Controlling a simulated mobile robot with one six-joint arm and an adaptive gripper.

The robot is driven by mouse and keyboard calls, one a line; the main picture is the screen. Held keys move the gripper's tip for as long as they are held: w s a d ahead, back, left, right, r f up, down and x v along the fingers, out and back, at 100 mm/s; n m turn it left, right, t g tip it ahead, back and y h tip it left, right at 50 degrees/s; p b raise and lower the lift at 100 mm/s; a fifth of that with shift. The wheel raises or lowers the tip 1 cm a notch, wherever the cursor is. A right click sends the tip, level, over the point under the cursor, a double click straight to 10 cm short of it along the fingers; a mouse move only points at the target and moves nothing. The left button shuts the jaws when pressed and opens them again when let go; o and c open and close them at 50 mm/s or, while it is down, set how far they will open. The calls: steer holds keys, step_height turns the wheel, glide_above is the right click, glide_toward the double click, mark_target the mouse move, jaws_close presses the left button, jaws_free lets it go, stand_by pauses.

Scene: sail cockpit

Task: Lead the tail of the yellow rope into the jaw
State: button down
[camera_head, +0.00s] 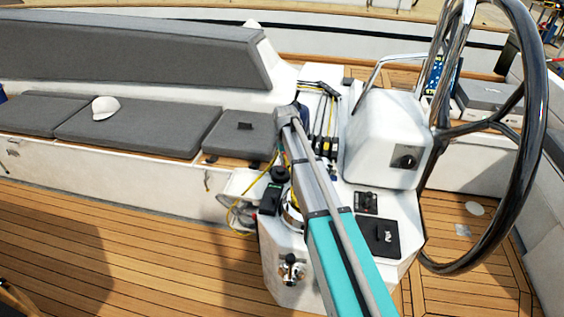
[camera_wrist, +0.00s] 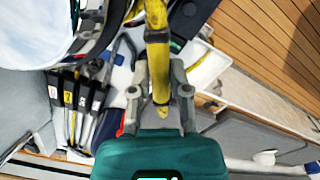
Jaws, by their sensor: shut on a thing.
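The yellow rope (camera_wrist: 157,62) stands out in the wrist view, running from the top edge down between my gripper's fingers. My gripper (camera_wrist: 160,100) is shut on it, and a short yellow end shows just below the fingers. In the head view my arm hides the gripper and the held part. A thin piece of the yellow rope (camera_head: 268,165) shows left of my arm, near a black-topped fitting (camera_head: 278,175). A metal drum, probably the winch (camera_head: 291,216), is partly hidden behind my arm. I cannot make out the jaw in either view.
A row of levers (camera_wrist: 76,100) is left of my gripper in the wrist view. A white console (camera_head: 385,140) and the large steering wheel (camera_head: 535,120) stand right of my arm. A cushioned bench (camera_head: 140,125) is left. The wooden deck (camera_head: 120,250) is clear.

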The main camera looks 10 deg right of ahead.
steer(key=shift+w+d+m, duration=0.3)
steer(key=shift+w+m, duration=0.15)
steer(key=shift+m, duration=0.15)
steer(key=shift+d, duration=0.1)
steer(key=shift+w+d+m, duration=0.75)
steer(key=shift+m, duration=0.25)
steer(key=c, duration=1)
jaws_free()
steer(key=o, duration=1)
steer(key=shift+s+r, duration=0.1)
steer(key=shift+r, duration=0.05)
step_height(320, 180, up, 9)
steer(key=p, duration=0.9)
